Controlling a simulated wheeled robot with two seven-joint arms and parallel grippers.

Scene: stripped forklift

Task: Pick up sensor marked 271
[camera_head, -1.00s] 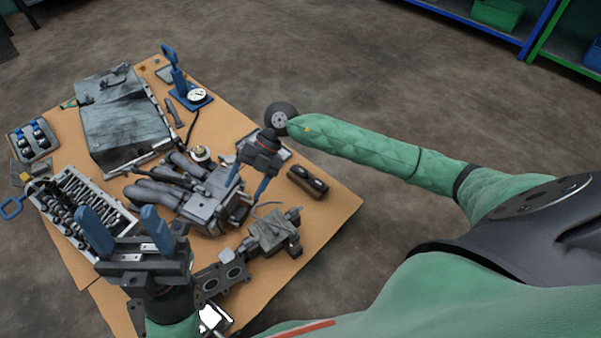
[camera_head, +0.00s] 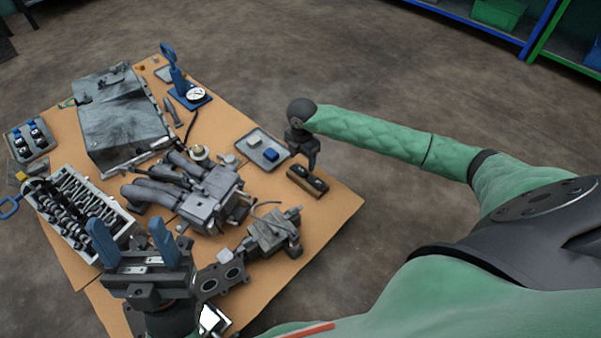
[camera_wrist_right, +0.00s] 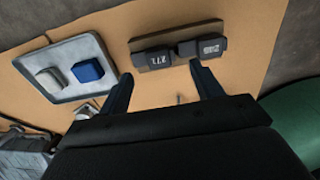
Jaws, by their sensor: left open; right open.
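The sensor marked 271 (camera_wrist_right: 153,59) is a dark block on a brown holder (camera_wrist_right: 178,33). A second dark block (camera_wrist_right: 203,47) with a hard-to-read mark sits right of it. In the head view the holder (camera_head: 304,184) lies near the table's right edge. My right gripper (camera_head: 311,162) is open and empty, close by the holder. In the right wrist view, its fingertips (camera_wrist_right: 160,72) point at the holder, with the 271 block showing just beyond the gap between them, apart from both. My left gripper (camera_head: 130,235) is open and empty over the table's near left part.
A grey tray (camera_head: 248,136) with a pale block and a blue block stands left of the holder. An engine part (camera_head: 210,200) with thick pipes fills the table's middle. A bracket assembly (camera_head: 268,232) lies nearer. Bare tabletop (camera_head: 325,215) shows in front of the holder.

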